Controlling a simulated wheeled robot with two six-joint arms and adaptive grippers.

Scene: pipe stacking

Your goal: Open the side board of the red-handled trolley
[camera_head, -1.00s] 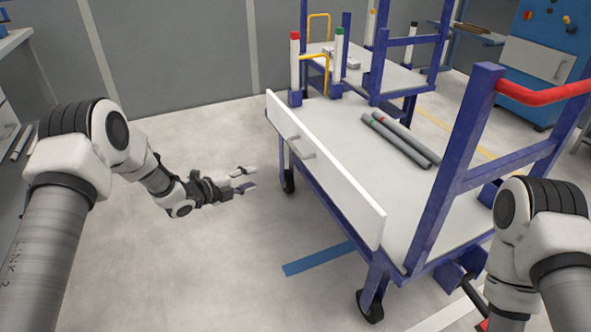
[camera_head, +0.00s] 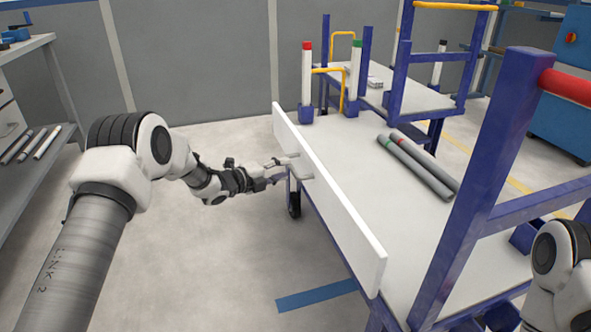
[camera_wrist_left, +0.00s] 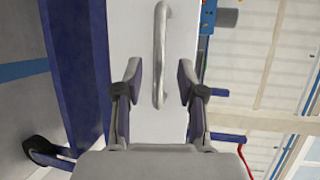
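The red-handled trolley (camera_head: 350,150) is a blue frame with a white deck, and its red handle (camera_head: 566,86) is at the right. Its white side board (camera_head: 335,205) stands upright along the left edge. In the left wrist view the board (camera_wrist_left: 135,25) carries a grey bar handle (camera_wrist_left: 160,50). My left gripper (camera_head: 285,170) is by the board's outer face at the handle. In the left wrist view its fingers (camera_wrist_left: 160,85) are apart, one on each side of the handle's lower end, with gaps. My right gripper is out of view; only part of that arm shows.
Two grey pipes (camera_head: 418,165) lie on the trolley deck. Another trolley with yellow rails (camera_head: 455,6) stands behind. A shelf with pipes (camera_head: 40,140) is at the far left. Floor left of the board is clear, with a blue stripe (camera_head: 315,295). A blue machine (camera_head: 560,100) is back right.

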